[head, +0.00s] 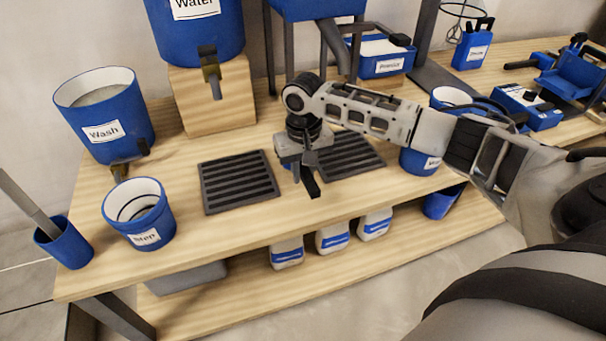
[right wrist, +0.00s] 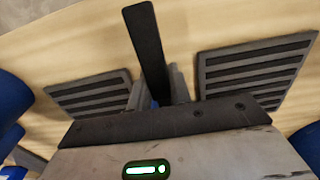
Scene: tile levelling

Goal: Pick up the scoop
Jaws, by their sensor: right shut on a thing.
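My right gripper (head: 303,170) is over the front half of the table, between two dark slatted racks. It is shut on the scoop, whose dark flat handle (head: 311,183) sticks out below the jaws toward the table's front edge. In the right wrist view the handle (right wrist: 147,50) stands out from between the grey fingers (right wrist: 160,90). A small bit of blue shows by the fingers; the rest of the scoop is hidden. I cannot tell whether it touches the table. My left gripper is out of view.
The left rack (head: 240,181) and right rack (head: 352,156) lie on the table. A blue Wash bucket (head: 122,140) and a smaller blue bucket (head: 160,212) stand at the left. A Powder bin (head: 385,66) stands behind my arm. White-and-blue containers (head: 333,238) sit on the lower shelf.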

